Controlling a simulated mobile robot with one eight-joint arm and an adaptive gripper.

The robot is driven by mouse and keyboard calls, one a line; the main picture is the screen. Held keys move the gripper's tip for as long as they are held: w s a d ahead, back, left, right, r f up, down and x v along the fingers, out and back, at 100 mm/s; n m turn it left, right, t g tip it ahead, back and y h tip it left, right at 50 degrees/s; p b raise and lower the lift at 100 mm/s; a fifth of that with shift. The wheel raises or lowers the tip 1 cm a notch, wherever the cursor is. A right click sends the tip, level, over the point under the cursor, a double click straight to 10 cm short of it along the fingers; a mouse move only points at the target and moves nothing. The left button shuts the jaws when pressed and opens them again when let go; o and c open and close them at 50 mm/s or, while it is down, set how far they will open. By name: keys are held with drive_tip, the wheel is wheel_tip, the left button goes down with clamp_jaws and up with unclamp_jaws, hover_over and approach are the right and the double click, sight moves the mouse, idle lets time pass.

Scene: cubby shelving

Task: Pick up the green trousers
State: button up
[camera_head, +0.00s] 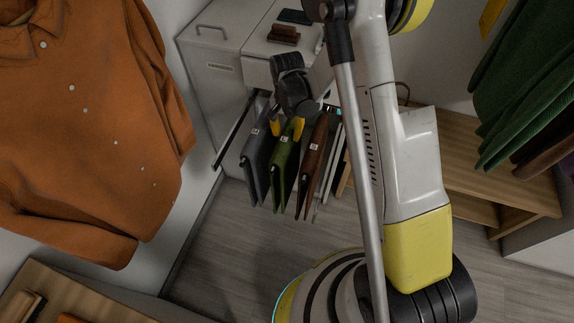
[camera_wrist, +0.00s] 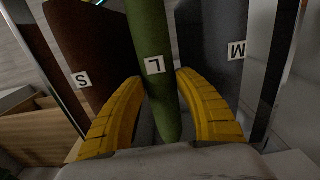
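The green trousers (camera_head: 283,170) hang folded in a row of trousers below the white drawer unit, between a grey pair and a brown pair. In the wrist view the green trousers (camera_wrist: 152,40) carry a white "L" tag and run down the middle between my two yellow fingers. My gripper (camera_head: 287,128) points down over their upper edge. In the wrist view my gripper (camera_wrist: 160,78) has one finger on each side of the green fabric, with the tips very close to it. A narrow gap seems to show, so the fingers look open around the trousers.
Brown trousers (camera_wrist: 92,45) tagged "S" and grey trousers (camera_wrist: 213,60) tagged "M" hang close on either side. The white drawer unit (camera_head: 215,80) stands behind. An orange shirt (camera_head: 85,120) hangs at left, green garments (camera_head: 530,85) at right. A wooden bench (camera_head: 460,160) stands right.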

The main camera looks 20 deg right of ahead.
clamp_jaws()
drive_tip(key=shift+r, duration=0.1)
